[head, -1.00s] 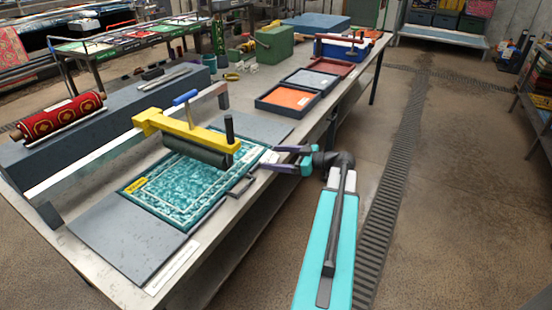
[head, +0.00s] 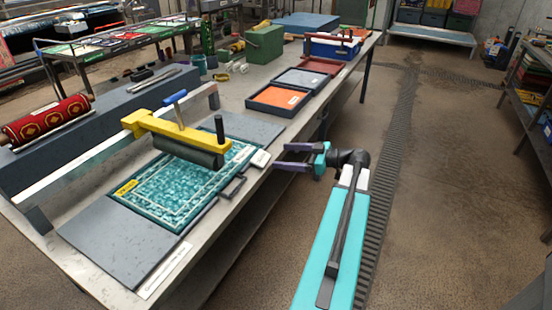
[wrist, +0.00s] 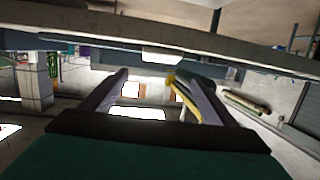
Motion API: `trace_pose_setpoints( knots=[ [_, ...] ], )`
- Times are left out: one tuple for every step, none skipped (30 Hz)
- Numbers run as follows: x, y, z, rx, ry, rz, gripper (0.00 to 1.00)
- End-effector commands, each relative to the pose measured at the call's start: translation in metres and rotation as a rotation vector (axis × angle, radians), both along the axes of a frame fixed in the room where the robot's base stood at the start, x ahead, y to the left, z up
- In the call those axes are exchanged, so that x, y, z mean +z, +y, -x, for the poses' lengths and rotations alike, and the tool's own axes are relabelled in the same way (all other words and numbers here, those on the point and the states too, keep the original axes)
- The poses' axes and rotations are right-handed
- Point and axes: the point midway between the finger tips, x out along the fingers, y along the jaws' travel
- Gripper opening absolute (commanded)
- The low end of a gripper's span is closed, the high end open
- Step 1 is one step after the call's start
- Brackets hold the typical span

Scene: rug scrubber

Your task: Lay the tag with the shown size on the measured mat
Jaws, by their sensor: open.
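The teal patterned mat (head: 172,196) lies on the metal bench, a yellow tag (head: 126,186) at its left corner. A small white tag (head: 260,158) lies at the mat's right corner near the bench's front edge; its print is too small to read. My gripper (head: 284,156) is open and empty, just right of the white tag and apart from it, beyond the bench edge. In the wrist view the two fingers (wrist: 158,84) are spread, with a pale block, possibly that tag, beyond them at the bench edge.
A yellow-armed scrubber with a dark roller (head: 188,150) stands over the mat's back part. An orange tray (head: 262,108) and grey and red trays stand farther along the bench. A rolled red rug (head: 45,118) lies at left. The floor right of the bench is open.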

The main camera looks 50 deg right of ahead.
Motion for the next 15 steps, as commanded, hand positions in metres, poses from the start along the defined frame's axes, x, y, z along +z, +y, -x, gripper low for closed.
trace_pose_setpoints(
  knots=[
    [0.0,-0.004,0.008,-0.003,0.0,0.001,0.81],
    [0.001,-0.005,0.012,-0.002,0.0,0.0,0.81],
    [0.002,-0.007,0.017,-0.002,0.0,0.0,0.81],
    [0.003,-0.008,0.02,-0.003,0.0,0.0,0.81],
    [0.003,-0.009,0.024,-0.002,0.0,-0.001,0.81],
    [0.005,-0.011,0.028,-0.001,0.0,0.0,0.81],
    [0.005,-0.012,0.03,-0.001,0.0,0.0,0.81],
    [0.006,-0.013,0.033,-0.001,0.0,0.0,0.81],
    [0.007,-0.014,0.036,-0.002,0.0,0.0,0.81],
    [0.007,-0.014,0.038,-0.001,0.0,0.0,0.81],
    [0.008,-0.015,0.039,-0.001,0.0,0.0,0.81],
    [0.008,-0.015,0.041,0.0,0.0,0.0,0.81],
    [0.009,-0.015,0.042,0.0,0.0,0.0,0.81],
    [0.009,-0.016,0.042,0.0,0.0,0.0,0.81],
    [0.009,-0.016,0.043,0.001,0.0,0.0,0.81]
  ],
)
